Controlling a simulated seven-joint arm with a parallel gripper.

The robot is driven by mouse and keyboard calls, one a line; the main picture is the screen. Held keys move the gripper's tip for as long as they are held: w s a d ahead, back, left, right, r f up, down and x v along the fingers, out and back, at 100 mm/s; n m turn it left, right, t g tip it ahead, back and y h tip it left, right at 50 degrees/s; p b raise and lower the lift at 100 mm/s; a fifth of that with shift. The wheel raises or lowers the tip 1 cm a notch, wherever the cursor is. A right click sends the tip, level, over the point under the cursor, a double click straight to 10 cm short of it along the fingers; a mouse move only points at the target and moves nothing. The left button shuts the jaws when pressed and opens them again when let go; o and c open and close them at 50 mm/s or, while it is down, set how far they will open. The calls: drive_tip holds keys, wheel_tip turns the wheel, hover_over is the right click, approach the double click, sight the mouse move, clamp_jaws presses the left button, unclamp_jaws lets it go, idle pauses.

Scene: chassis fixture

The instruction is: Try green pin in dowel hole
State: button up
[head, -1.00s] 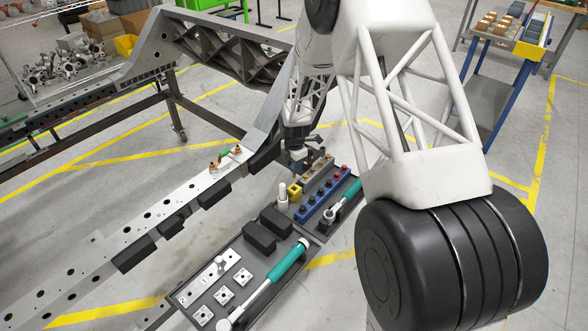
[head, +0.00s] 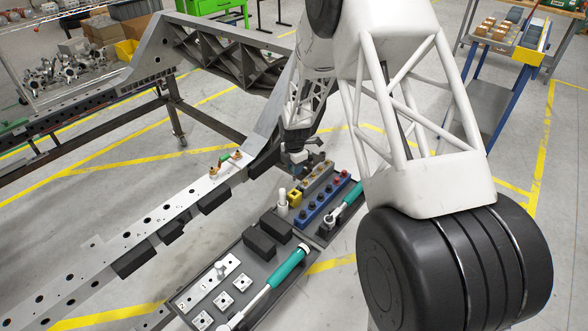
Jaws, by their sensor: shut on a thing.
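My gripper (head: 299,170) is small and far off in the head view, pointing down near the back end of the parts tray (head: 262,273). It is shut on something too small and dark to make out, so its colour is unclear. A tan block (head: 316,179) with brass pins is just right of the gripper, and a blue block (head: 325,205) with blue and red knobs is in front of it. The long grey rail (head: 130,235) with a row of holes runs to the left. I cannot tell which hole is the dowel hole.
The tray also holds a yellow block (head: 295,198), a white cylinder (head: 282,203), black blocks (head: 262,242), a white plate and two teal-handled tools (head: 290,266). My pale arm covers the right side.

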drive_tip(key=shift+r, duration=2.65)
drive_tip(key=shift+a, duration=0.1)
drive_tip(key=s+a+r+n, duration=0.25)
drive_tip(key=s+a, duration=0.25)
drive_tip(key=a, duration=0.9)
drive_tip(key=s+a+r+n, duration=0.1)
drive_tip(key=s+a+n, duration=0.35)
drive_tip(key=a, duration=0.95)
drive_tip(key=s+a+r+n, duration=0.2)
drive_tip(key=s+a, duration=0.3)
drive_tip(key=a, duration=1)
drive_tip(key=s+a+r+n, duration=0.2)
drive_tip(key=s+a+n, duration=0.1)
drive_tip(key=s+a, duration=0.7)
drive_tip(key=shift+s+a, duration=0.2)
drive_tip(key=shift+a, duration=0.7)
drive_tip(key=shift+f, duration=0.2)
drive_tip(key=shift+f, duration=2.65)
drive_tip(key=shift+f, duration=0.75)
